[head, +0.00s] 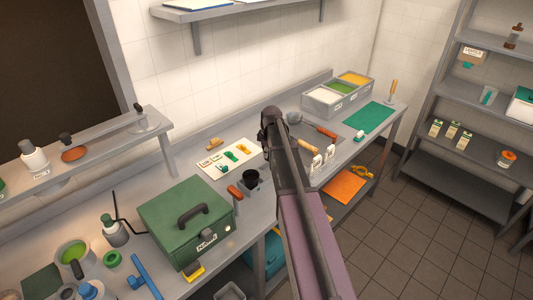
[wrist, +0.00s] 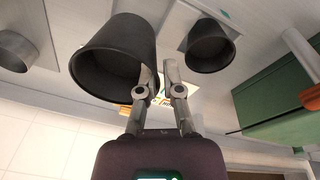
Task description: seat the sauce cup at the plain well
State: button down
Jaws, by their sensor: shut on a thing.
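In the wrist view, which is upside down, my gripper (wrist: 158,78) is shut on the rim of a dark, hollow cup (wrist: 112,62), seemingly the sauce cup. One finger shows over its opening and the other beside its wall. I cannot tell whether its base touches the surface. A second dark cup-like piece (wrist: 208,45) stands on a grey plate to the right, apart from the held cup. A short metal ring (wrist: 14,50) stands at the far left; I cannot tell which is the plain well. In the head view my arm hides the gripper and held cup; a dark cup-like piece (head: 250,177) shows left of the arm.
A green lidded box (head: 187,221) stands close left of the dark piece, with an orange-handled tool (head: 235,192) between them. A picture card (head: 228,157) lies behind. Food bins (head: 338,94) stand at the back right. A shelf (head: 90,146) overhangs the left counter.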

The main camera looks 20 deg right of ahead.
jog(key=shift+f+b, duration=2.3)
jog(key=shift+f, duration=0.3)
jog(key=shift+f+b, duration=1.9)
jog(key=shift+b, duration=0.05)
jog(key=c, duration=0.7)
grip_release()
jog(key=shift+r, duration=0.15)
jog(key=shift+s+d+r+p, duration=0.1)
jog(key=shift+s+r+p, duration=0.1)
jog(key=shift+r+p, duration=1.15)
jog(key=shift+s+d+r+p, duration=0.1)
jog(key=shift+s+r+p, duration=0.05)
jog(key=shift+r+p, duration=1.15)
jog(key=shift+s+r+p, duration=0.2)
jog(key=shift+r+p, duration=1.05)
jog(key=shift+p, duration=0.15)
jog(key=shift+s, duration=0.1)
